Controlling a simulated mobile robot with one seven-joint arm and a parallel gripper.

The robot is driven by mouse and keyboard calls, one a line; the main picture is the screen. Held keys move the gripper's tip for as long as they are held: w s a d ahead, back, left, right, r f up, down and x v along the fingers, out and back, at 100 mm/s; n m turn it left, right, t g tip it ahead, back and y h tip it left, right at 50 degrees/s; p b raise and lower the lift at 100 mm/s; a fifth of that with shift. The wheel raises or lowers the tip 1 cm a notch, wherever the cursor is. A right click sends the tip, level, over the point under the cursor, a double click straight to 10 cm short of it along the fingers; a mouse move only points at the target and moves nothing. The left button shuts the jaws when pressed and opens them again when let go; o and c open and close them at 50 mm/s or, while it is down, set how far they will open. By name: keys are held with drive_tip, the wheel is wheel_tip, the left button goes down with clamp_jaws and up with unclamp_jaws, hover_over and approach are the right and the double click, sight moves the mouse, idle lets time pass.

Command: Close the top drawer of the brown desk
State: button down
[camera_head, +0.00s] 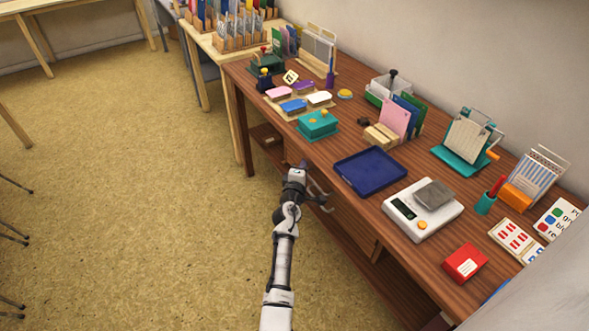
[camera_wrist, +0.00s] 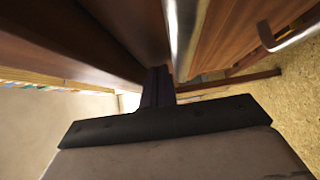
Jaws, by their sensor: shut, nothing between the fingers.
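The brown desk (camera_head: 352,115) runs diagonally across the head view. Below its front edge is a wooden drawer front (camera_head: 355,232), partly hidden by the desk top and my arm. A curved metal handle (camera_head: 319,196) shows just right of my wrist. My gripper (camera_head: 304,164) is at the desk's front edge, shut and empty. In the wrist view my dark fingers (camera_wrist: 158,88) are together, close to wooden panels. A metal bar (camera_wrist: 183,40) is just beside them, and another handle (camera_wrist: 290,28) is at the right. How far the top drawer stands out is unclear.
A blue tray (camera_head: 369,171), a scale (camera_head: 422,209) and a teal inkpad (camera_head: 318,125) stand on the desk near its front edge. A lighter table (camera_head: 207,42) adjoins at the back. The floor (camera_head: 130,180) left of my arm is clear.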

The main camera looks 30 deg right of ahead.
drive_tip(key=shift+d+r, duration=0.1)
drive_tip(key=shift+d, duration=0.7)
drive_tip(key=shift+s+d, duration=0.1)
drive_tip(key=shift+d, duration=0.05)
